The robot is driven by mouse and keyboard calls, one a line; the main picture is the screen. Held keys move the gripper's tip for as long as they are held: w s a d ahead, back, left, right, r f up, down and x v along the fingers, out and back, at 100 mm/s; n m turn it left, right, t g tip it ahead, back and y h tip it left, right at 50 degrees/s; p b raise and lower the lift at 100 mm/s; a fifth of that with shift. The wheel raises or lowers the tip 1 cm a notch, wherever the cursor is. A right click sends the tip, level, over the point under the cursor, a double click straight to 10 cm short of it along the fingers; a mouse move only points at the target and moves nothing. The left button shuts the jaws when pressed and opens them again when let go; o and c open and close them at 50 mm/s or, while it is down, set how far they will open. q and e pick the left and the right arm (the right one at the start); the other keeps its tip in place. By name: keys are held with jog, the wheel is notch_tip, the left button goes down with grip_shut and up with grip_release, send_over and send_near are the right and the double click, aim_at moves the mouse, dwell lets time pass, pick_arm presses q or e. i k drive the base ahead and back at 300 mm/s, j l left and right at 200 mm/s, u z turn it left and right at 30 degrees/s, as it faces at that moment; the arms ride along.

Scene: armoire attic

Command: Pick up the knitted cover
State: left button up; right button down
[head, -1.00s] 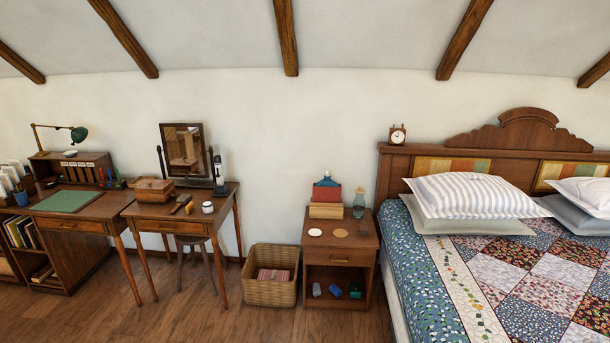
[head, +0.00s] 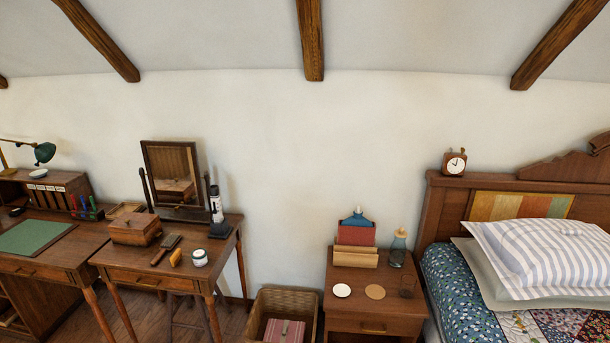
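Nothing in the head view is clearly recognisable as a knitted cover. The nearest candidate is a flat dull red piece (head: 356,236) standing upright on the nightstand (head: 372,324), with a blue capped top (head: 357,218) showing above it. A light wooden block or holder (head: 355,256) stands in front of its lower part. The knit texture is too small to tell. Neither of my grippers shows in the view.
A dressing table (head: 135,257) is further left.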

aim_at(353, 235)
jog(key=i+z, duration=0.35)
jog(key=i+j+z, duration=0.55)
jog(key=i+z, duration=0.15)
jog(key=i, duration=0.05)
